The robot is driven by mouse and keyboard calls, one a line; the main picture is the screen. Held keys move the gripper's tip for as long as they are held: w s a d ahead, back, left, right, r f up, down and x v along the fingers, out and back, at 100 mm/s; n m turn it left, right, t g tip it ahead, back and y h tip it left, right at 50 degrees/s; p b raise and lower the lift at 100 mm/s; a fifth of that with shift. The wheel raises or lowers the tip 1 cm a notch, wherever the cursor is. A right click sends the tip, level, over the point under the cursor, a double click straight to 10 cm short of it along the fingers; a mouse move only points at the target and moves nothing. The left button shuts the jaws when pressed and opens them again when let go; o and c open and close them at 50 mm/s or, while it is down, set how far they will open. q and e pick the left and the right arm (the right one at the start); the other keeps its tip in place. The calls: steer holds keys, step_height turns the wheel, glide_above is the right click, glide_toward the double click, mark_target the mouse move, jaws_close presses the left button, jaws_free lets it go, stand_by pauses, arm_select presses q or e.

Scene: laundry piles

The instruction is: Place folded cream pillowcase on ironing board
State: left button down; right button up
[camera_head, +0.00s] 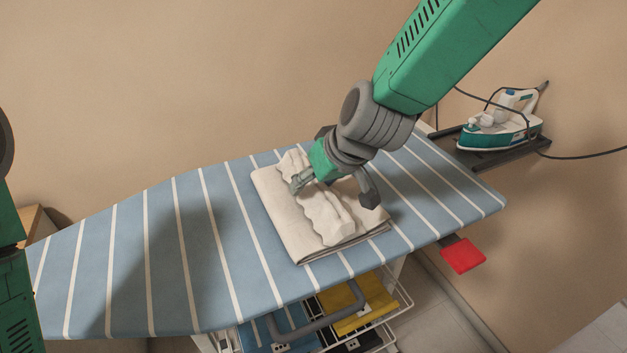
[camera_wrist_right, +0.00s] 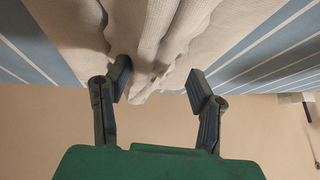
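The folded cream pillowcase (camera_head: 288,218) lies flat on the blue, white-striped ironing board (camera_head: 150,240), right of the board's middle. A ridge of bunched cloth stands up along its top. My right gripper (camera_head: 334,188) is at the pillowcase from above, with its fingers spread on either side of the ridge. In the right wrist view, the fingers (camera_wrist_right: 158,84) are wide apart and the cream cloth (camera_wrist_right: 150,40) runs up to the gap between them, not pinched. My left arm shows at the left edge, but its gripper is out of view.
A green and white iron (camera_head: 500,125) stands on a dark rest (camera_head: 490,153) at the board's right end. A red piece (camera_head: 463,255) sticks out below the right edge. Beneath is a white wire rack with yellow cloth (camera_head: 358,303). The board's left half is clear.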

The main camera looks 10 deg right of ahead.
steer(key=shift+s+r, duration=0.15)
steer(key=shift+r, duration=0.2)
steer(key=p+v, duration=0.1)
steer(key=v, duration=1)
steer(key=shift+d+p, duration=0.2)
steer(key=shift+p, duration=0.15)
steer(key=shift+d, duration=0.1)
